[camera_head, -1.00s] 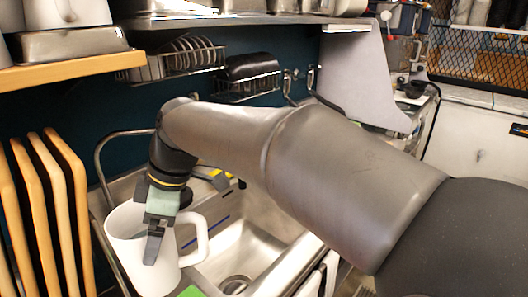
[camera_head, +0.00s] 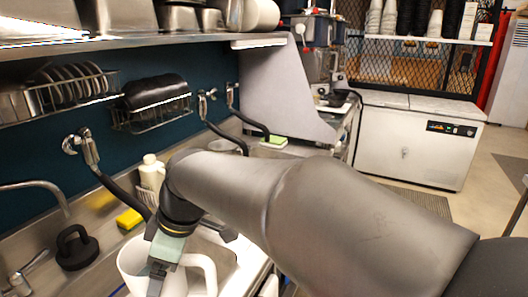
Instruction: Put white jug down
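The white jug (camera_head: 132,262) is at the lower left of the head camera view, with its handle (camera_head: 208,272) on the right side. My gripper (camera_head: 156,276) points down at the jug, with its visible finger in front of or over the jug's rim and wall. The other finger is hidden, so I cannot see directly how the fingers close. The jug has travelled with my gripper, so it appears held. The jug's bottom is cut off by the picture edge, so I cannot tell whether it touches anything below.
A steel sink counter (camera_head: 100,225) runs along the wall, with a black round object (camera_head: 76,248), a yellow sponge (camera_head: 129,219) and a pale bottle (camera_head: 152,172) behind the jug. A steel shelf (camera_head: 150,42) and wire racks (camera_head: 150,112) hang above. A white chest unit (camera_head: 410,140) stands farther back.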

